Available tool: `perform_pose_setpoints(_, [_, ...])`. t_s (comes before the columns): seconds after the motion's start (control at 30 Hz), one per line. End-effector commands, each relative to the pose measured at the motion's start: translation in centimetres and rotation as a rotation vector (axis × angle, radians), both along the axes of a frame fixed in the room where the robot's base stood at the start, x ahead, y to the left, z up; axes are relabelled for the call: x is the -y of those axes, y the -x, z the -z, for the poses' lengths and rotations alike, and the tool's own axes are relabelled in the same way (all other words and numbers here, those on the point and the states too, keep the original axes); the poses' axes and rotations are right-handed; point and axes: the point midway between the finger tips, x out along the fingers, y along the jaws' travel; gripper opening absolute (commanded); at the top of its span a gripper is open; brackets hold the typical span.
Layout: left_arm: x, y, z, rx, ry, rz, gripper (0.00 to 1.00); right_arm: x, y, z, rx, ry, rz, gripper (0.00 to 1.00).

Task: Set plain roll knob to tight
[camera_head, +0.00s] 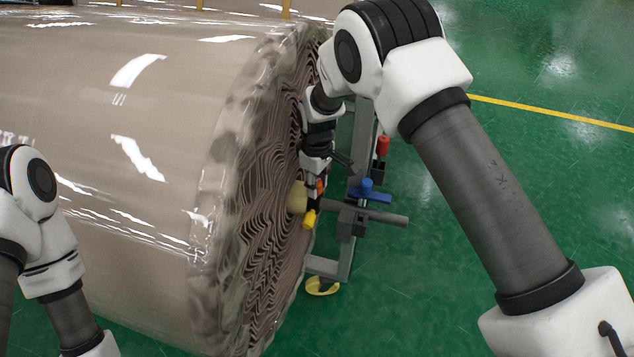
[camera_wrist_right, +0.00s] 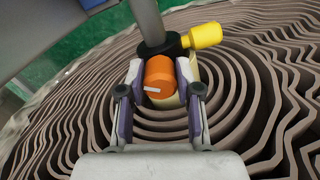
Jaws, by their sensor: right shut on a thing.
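The large plain roll (camera_head: 110,100), in shiny clear wrap, fills the left and middle of the head view. Its wavy layered end also surrounds the jaws in the right wrist view (camera_wrist_right: 255,110). The orange knob (camera_wrist_right: 160,72) sits at the roll's core, with a white pointer mark toward the left in the wrist view. My right gripper (camera_wrist_right: 158,82) is shut on the knob, one finger on each side. In the head view only a sliver of the knob (camera_head: 320,186) shows beside the gripper. My left arm shows at the left edge; its gripper is out of frame.
A yellow handle (camera_wrist_right: 205,35) sticks out beside the knob on a dark collar. A grey stand with a blue handle (camera_head: 370,192) and a red knob (camera_head: 382,145) stands right of the roll's end. Green floor (camera_head: 540,150) is clear to the right.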

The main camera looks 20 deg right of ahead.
Motion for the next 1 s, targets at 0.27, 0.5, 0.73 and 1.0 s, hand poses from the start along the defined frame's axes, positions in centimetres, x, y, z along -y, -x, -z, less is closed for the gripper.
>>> perform_pose_setpoints(0.27, [0.0,0.0,-0.56,0.0,0.0,0.0,0.4,-0.06,0.1,-0.03,-0.002,0.0,0.167,0.0])
perform_pose_setpoints(0.5, [0.0,0.01,-0.84,0.0,0.0,0.0,0.4,-0.11,0.15,0.04,-0.003,0.001,0.338,0.0])
perform_pose_setpoints(0.73, [0.0,0.0,-0.96,0.0,0.0,0.0,0.4,-0.15,0.18,0.09,-0.003,0.001,0.456,0.0])
perform_pose_setpoints(1.0, [0.0,0.0,-0.99,0.0,0.0,0.0,0.4,-0.17,0.18,0.12,-0.003,0.001,0.509,0.0])
